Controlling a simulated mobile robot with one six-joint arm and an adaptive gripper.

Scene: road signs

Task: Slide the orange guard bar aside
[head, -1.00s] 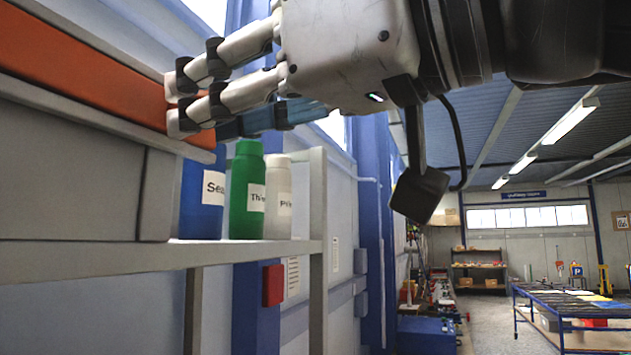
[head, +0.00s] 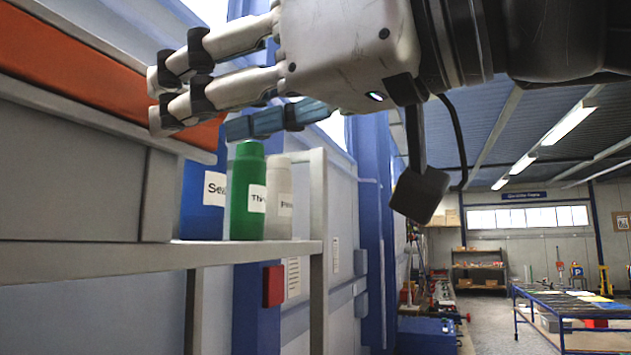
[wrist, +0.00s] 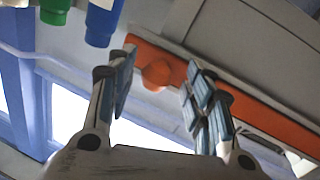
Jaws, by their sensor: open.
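The orange guard bar (head: 75,62) runs along a grey rail at upper left in the head view. In the wrist view the bar (wrist: 268,117) slants from upper middle to lower right, and a round orange knob (wrist: 157,74) stands out near its upper end. My gripper (head: 195,112) is open at the bar's right end in the head view, its near fingers in front of the bar. In the wrist view my gripper (wrist: 160,68) has its fingers on either side of the knob. Contact with the knob or bar cannot be told.
Below my gripper, a blue bottle (head: 203,190), a green bottle (head: 247,190) and a white bottle (head: 279,200) stand close together on a grey shelf (head: 230,253). A blue table (head: 570,308) stands far right. Floor between is open.

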